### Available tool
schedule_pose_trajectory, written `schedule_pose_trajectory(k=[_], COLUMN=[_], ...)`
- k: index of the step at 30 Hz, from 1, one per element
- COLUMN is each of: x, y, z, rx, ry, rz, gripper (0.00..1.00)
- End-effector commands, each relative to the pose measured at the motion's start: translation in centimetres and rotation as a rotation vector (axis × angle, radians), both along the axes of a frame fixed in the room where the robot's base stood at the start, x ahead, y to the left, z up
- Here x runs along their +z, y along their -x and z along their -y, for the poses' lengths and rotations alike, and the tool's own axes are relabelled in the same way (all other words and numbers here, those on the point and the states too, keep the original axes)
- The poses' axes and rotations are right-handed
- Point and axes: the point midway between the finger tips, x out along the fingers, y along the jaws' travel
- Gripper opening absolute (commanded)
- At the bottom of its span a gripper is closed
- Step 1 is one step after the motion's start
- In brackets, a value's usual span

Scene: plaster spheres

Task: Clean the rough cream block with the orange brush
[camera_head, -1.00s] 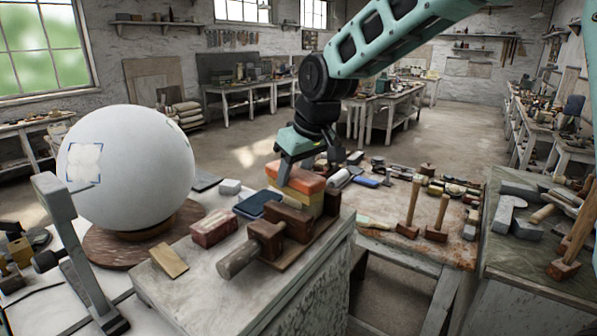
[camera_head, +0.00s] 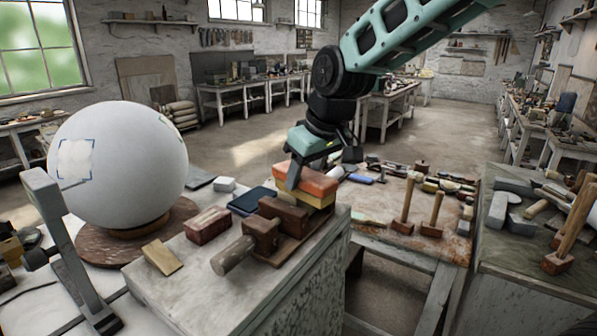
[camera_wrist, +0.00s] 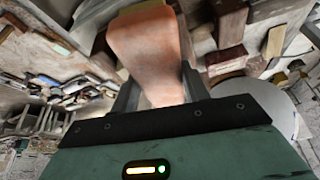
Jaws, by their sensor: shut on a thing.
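The orange brush (camera_head: 309,178) is held in my gripper (camera_head: 296,180), with one finger showing on its near side. It also fills the upper middle of the wrist view (camera_wrist: 148,42), between the two fingers (camera_wrist: 158,82). A yellowish-cream block (camera_head: 318,200) shows directly under the brush, beside the brown wooden clamp (camera_head: 284,214) on the grey-white worktop. The brush looks level and appears to rest on the block's top, but I cannot be sure of contact. The brush hides most of the block's top, and the clamp hides its lower near side.
A reddish block (camera_head: 208,225), a tan slab (camera_head: 162,257), a dark blue item (camera_head: 252,201) and a small white block (camera_head: 224,184) lie left of the clamp. A large white sphere (camera_head: 118,165) stands at the left. A tool-covered table (camera_head: 400,240) is to the right.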

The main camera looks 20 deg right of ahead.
Motion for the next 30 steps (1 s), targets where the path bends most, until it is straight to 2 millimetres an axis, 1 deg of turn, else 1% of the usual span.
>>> schedule_pose_trajectory(k=[3,10,18,25,30], x=[-0.1,0.0,0.1,0.1,0.1], y=[0.2,-0.1,-1.6,-2.2,-3.2], z=[0.1,-0.1,-0.8,-1.1,-1.5], rx=[0.000,0.001,0.002,0.001,0.002], ry=[-0.001,0.000,-0.001,0.000,-0.001], rz=[0.000,0.000,-0.001,0.000,-0.001], gripper=[0.27,0.27,0.27,0.27,0.27])
